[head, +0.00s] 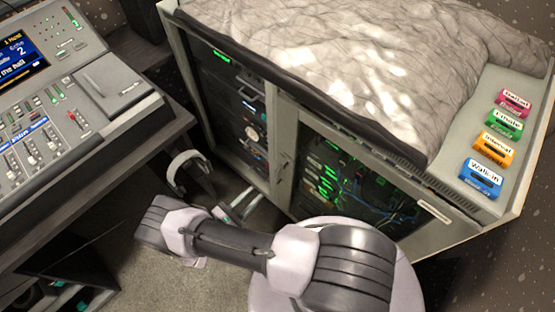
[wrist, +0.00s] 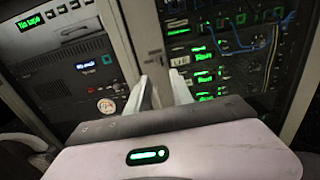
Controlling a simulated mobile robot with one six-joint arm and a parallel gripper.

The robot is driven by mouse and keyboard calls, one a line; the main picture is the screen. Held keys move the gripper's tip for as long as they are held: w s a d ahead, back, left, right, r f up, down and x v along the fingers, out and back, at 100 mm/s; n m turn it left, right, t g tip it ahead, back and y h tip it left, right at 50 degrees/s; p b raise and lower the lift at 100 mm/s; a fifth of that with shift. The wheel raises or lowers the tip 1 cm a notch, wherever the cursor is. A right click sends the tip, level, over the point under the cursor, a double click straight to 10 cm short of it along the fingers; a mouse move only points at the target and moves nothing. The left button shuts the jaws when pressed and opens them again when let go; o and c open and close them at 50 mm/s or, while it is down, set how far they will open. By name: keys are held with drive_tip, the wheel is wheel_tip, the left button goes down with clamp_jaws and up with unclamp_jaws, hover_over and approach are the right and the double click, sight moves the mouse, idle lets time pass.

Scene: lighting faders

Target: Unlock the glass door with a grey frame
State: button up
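The glass door (head: 350,180) with a grey frame is on the right half of the rack cabinet, and green lights and blue cables show through it. It also shows at the right of the wrist view (wrist: 230,65). A small lock or latch fitting (head: 283,160) sits on the upright grey strip at the door's left side. It shows in the wrist view (wrist: 153,56) just beyond my fingertips. My gripper (wrist: 161,82) points at this strip, its two pale fingers apart with nothing between them. In the head view my gripper (head: 240,205) is low in front of the cabinet, partly hidden by my arm.
The cabinet's left bay (head: 235,110) holds rack units. A grey crumpled cover (head: 350,50) and several coloured labelled blocks (head: 481,178) lie on top. A mixing console (head: 65,115) stands at the left, with headphones (head: 185,170) hanging beside its desk. Some carpet (head: 150,250) is clear.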

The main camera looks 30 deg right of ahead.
drive_tip(key=b+x, duration=0.1)
drive_tip(key=x, duration=1.4)
drive_tip(key=shift+d, duration=0.25)
clamp_jaws()
